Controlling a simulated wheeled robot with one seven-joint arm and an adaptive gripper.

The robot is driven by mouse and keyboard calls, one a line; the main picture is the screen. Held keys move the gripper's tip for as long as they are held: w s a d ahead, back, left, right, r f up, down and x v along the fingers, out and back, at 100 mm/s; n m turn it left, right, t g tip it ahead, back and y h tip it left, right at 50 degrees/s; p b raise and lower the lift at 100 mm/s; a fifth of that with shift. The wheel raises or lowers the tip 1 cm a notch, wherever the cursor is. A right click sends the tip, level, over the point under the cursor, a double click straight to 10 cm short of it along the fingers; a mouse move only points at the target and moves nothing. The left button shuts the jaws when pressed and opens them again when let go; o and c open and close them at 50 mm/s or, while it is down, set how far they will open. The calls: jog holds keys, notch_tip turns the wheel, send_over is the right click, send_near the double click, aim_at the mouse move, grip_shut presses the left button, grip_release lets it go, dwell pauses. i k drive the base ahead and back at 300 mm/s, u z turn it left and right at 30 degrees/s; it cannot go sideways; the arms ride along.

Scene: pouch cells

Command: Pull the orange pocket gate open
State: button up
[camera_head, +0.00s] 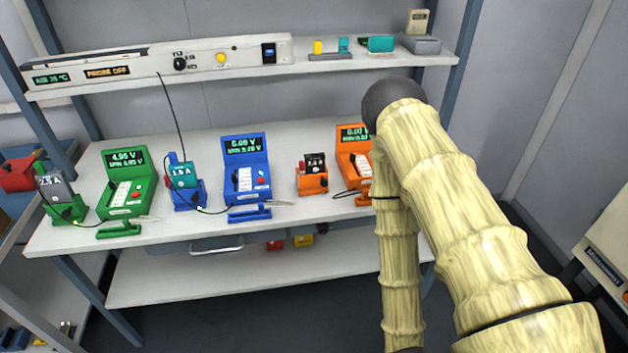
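The orange tester (351,148) stands on the right part of the bench, its display reading 0.00 V. My arm covers its right side and much of its front. A small orange piece (363,201) shows at its front edge beside my arm; it may be part of the pocket gate, but I cannot tell whether the gate is open or closed. An orange holder (312,181) with a dark cell (314,162) stands just left of the tester. My gripper is not in view; my sleeved arm runs down past the bottom of the picture.
A blue tester (245,172) and a green tester (125,185) stand further left, each with a bar at its front. A blue holder (187,191) and cables lie between them. The upper shelf (345,66) overhangs the bench (290,222). The floor in front is clear.

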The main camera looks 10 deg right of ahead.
aim_at(309, 179)
jog(key=u, duration=1.4)
jog(key=k, duration=0.85)
jog(key=z, duration=1.35)
jog(key=i, duration=0.5)
jog(key=z, duration=0.05)
